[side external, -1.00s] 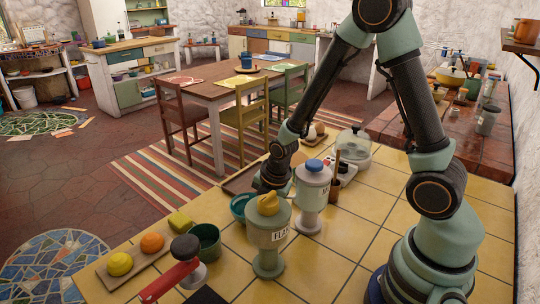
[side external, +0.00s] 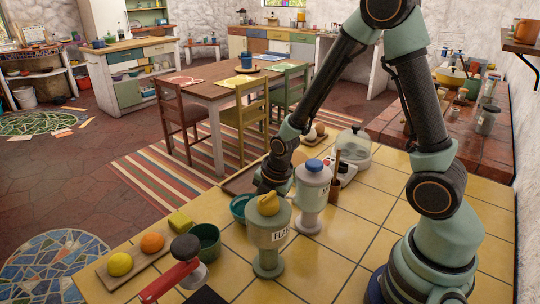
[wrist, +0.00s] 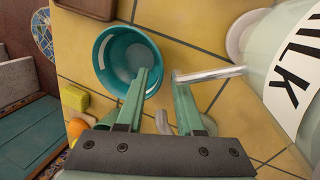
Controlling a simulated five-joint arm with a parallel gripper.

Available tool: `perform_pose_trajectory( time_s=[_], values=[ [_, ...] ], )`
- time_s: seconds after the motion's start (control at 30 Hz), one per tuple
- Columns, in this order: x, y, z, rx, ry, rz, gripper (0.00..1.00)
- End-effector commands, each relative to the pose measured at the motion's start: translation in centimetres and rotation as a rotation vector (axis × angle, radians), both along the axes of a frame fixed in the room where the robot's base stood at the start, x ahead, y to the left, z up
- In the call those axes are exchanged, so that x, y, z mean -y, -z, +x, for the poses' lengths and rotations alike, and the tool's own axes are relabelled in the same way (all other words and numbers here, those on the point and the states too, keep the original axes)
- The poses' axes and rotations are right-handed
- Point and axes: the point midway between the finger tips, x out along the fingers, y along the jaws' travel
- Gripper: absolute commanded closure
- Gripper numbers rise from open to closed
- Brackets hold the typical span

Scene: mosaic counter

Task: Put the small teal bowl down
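The small teal bowl (side external: 238,207) stands upright on the yellow tiles, partly hidden by the yellow-lidded canister in the side view. In the wrist view the bowl (wrist: 108,50) is seen from above and looks empty. My gripper (wrist: 162,76) has its two green fingers apart at the bowl's right edge. The left fingertip overlaps the bowl's interior and the right fingertip is outside the rim. I cannot tell whether either finger touches the wall. In the side view my gripper is low beside the bowl, its fingertips hidden by the canister.
The yellow-lidded canister (side external: 268,238) and a blue-lidded canister (side external: 312,188) stand close to the gripper. A dark green pot (side external: 206,243), a yellow block (side external: 180,221) and a board (side external: 128,277) with lemon and orange lie to the left.

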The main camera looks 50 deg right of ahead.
Motion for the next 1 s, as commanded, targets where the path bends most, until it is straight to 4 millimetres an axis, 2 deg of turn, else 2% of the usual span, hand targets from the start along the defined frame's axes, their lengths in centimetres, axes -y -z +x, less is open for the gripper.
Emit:
perform_pose_trajectory(
  time_s=[0.6,1.0],
  values=[
    [0.0,-8.3,-2.2,0.005,0.000,0.000,0.64],
    [0.0,-11.1,-3.0,0.010,0.050,0.014,0.64]
  ],
)
